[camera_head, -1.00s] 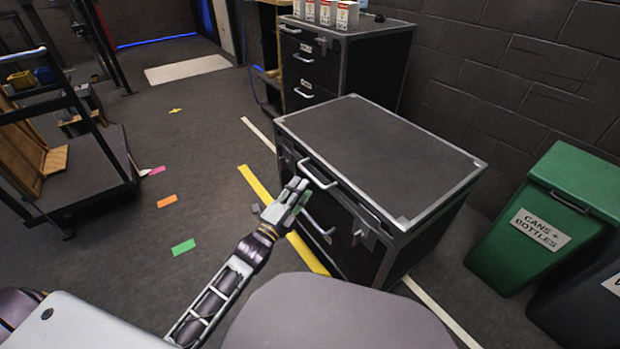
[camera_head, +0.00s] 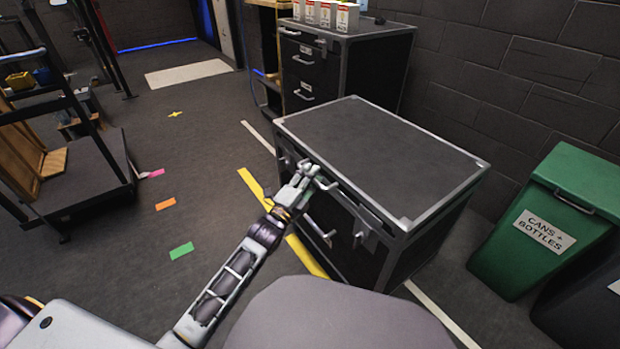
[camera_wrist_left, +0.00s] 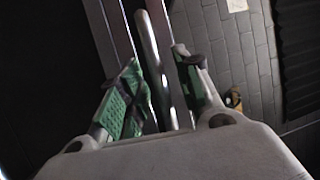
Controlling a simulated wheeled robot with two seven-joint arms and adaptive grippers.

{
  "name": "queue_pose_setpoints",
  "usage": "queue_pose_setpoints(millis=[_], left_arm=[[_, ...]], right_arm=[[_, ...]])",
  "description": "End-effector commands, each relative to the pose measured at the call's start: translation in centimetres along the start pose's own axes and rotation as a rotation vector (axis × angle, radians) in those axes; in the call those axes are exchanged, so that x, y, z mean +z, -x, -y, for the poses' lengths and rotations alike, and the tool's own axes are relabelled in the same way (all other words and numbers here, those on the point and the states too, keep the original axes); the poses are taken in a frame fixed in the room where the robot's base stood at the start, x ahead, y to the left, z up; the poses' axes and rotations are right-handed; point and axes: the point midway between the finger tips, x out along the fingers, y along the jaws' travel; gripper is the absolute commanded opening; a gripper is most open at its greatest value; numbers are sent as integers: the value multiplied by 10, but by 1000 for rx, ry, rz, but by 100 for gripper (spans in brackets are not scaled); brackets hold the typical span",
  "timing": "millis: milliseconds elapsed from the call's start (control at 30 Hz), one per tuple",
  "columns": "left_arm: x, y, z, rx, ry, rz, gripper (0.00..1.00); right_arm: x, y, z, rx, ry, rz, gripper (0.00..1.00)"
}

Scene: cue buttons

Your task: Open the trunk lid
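The trunk (camera_head: 370,150) is a black case with silver edges, and its lid is shut. A silver handle (camera_head: 328,184) sits on the front of the lid, partly hidden by my left gripper. A second handle (camera_head: 318,230) and a latch (camera_head: 366,236) are lower on the front. My left gripper (camera_head: 308,172) is at the lid handle. In the left wrist view, its two green-padded fingers (camera_wrist_left: 163,90) are apart, with the silver handle bar (camera_wrist_left: 150,45) running between them. Whether a pad touches the bar is unclear. My right gripper is not in view.
A black drawer cabinet (camera_head: 320,75) with several small boxes stands behind the trunk. A green bin (camera_head: 550,220) stands to the right, near the brick wall. A cart (camera_head: 90,170) is at the left. The floor between cart and trunk is open, with coloured tape marks.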

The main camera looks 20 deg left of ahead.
Motion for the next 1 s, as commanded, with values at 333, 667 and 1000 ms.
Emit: queue_pose_setpoints(millis=[333,667,1000], left_arm=[[0,0,0,0,0,0,27],[0,0,0,1,0,0,0],[0,-1,0,2,-1,0,0]], right_arm=[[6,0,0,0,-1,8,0],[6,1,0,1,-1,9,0],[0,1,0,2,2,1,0]])
